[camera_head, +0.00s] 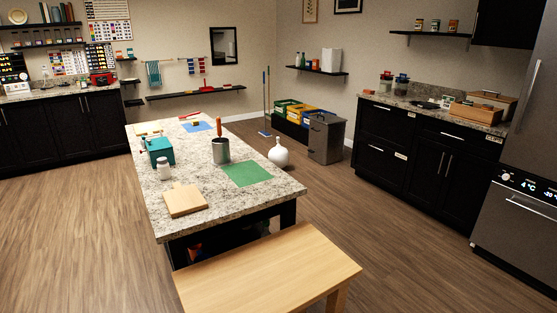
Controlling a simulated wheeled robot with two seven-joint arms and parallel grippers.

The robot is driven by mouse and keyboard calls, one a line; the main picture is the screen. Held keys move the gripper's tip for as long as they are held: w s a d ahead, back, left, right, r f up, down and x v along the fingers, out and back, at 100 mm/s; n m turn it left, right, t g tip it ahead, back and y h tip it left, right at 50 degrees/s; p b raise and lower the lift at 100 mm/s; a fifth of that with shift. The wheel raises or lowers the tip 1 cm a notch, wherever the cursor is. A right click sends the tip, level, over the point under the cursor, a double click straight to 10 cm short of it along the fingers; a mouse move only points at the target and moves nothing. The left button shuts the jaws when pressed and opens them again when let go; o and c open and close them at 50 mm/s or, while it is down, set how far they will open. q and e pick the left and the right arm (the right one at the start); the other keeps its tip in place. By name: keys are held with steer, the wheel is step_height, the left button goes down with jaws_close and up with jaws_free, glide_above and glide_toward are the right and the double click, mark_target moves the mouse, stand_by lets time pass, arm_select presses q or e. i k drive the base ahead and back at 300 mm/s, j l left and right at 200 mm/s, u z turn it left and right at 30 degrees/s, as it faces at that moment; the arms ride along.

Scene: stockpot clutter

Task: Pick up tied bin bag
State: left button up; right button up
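A white, rounded bag with a narrow gathered neck, which looks like the tied bin bag (278,155), stands upright just past the right edge of the island. It appears to be on the floor, and its base lies close to the island's edge in the picture, so I cannot tell whether part of it is hidden. A grey lidded bin (326,140) stands to its right, apart from it. Neither of my grippers is in view.
The granite island (215,196) holds a steel pot (221,151), green mat (246,173), cutting board (185,200) and teal box (159,151). A wooden bench (265,270) stands in front. Sorting crates (300,112) sit behind the bag. Floor (370,225) is clear between island and right cabinets.

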mark_target(278, 155)
steer(key=i+l+z, duration=0.6)
steer(key=z, duration=0.2)
steer(key=i+l+z, duration=0.1)
steer(key=i+z, duration=0.7)
steer(key=i+l+u, duration=0.1)
steer(key=i, duration=0.55)
steer(key=i+l, duration=0.2)
steer(key=i, duration=0.5)
steer(key=i+j+u, duration=0.2)
steer(key=u, duration=0.2)
steer(key=i+j+u, duration=0.1)
steer(key=i+u, duration=0.9)
steer(key=u, duration=0.2)
steer(key=i+l+u, duration=0.2)
steer(key=u, duration=0.2)
steer(key=i+j+u, duration=0.15)
steer(key=i+u, duration=0.15)
steer(key=i, duration=0.7)
steer(key=i+u, duration=0.35)
steer(key=i, duration=0.7)
steer(key=i+z, duration=0.25)
steer(key=i, duration=0.3)
steer(key=i+j+z, duration=0.2)
steer(key=i, duration=0.35)
steer(key=i+j+z, duration=0.25)
steer(key=i, duration=0.3)
steer(key=i+j+z, duration=0.25)
steer(key=i+j, duration=0.2)
